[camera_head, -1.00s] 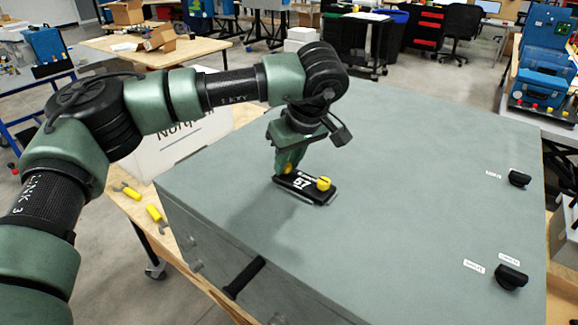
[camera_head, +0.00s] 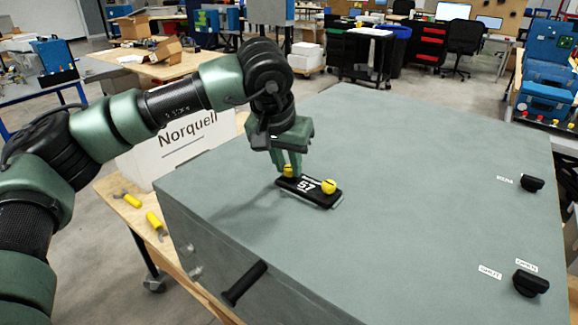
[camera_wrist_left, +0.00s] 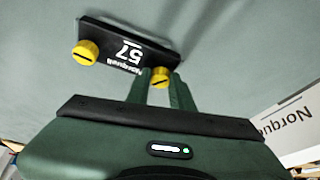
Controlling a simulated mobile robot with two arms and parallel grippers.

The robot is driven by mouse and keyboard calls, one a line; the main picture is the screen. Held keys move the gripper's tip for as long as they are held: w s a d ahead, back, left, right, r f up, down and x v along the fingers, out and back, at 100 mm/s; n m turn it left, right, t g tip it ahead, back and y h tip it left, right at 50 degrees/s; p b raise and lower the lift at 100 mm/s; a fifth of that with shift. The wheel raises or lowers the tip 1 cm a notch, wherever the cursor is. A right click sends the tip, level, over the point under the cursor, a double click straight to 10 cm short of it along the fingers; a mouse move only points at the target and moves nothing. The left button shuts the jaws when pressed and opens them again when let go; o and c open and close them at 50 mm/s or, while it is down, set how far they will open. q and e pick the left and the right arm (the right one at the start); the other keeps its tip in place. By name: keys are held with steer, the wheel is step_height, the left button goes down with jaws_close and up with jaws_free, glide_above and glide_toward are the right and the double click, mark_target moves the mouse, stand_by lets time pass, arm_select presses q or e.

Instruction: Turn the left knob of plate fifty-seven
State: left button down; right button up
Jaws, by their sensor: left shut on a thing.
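The black plate marked 57 (camera_head: 312,193) lies on top of the grey-green cabinet. It carries two yellow knobs. The left knob (camera_head: 288,170) is between the fingers of my left gripper (camera_head: 289,168), which is shut on it from above. The right knob (camera_head: 329,187) stands free at the other end of the plate. In the left wrist view the plate (camera_wrist_left: 120,40) shows upside down, with the left knob (camera_wrist_left: 160,77) between the two green fingers (camera_wrist_left: 158,84) and partly hidden. The free knob (camera_wrist_left: 85,53) has a dark slot. My right gripper is not in view.
The cabinet top (camera_head: 420,160) is wide and mostly clear. Black knobs with labels (camera_head: 531,283) stand at its right side. A black handle (camera_head: 244,282) is on its front. A white Norquell box (camera_head: 175,150) and yellow-handled tools (camera_head: 155,220) are on the wooden table to the left.

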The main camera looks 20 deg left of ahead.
arm_select(q)
steer(key=m, duration=0.1)
steer(key=m+h, duration=0.1)
steer(key=m, duration=0.2)
steer(key=shift+w+a+r+h, duration=0.2)
steer(key=shift+w+r+h, duration=0.05)
steer(key=shift+h, duration=0.05)
steer(key=shift+m+g+h, duration=0.4)
steer(key=shift+m+g, duration=0.1)
steer(key=shift+m, duration=1)
steer(key=c, duration=1.3)
jaws_free()
steer(key=shift+c, duration=0.2)
steer(key=shift+o, duration=0.7)
steer(key=shift+f, duration=0.15)
steer(key=v, duration=0.7)
steer(key=shift+a+r+p, duration=0.15)
steer(key=shift+r+p, duration=0.15)
steer(key=shift+r, duration=0.05)
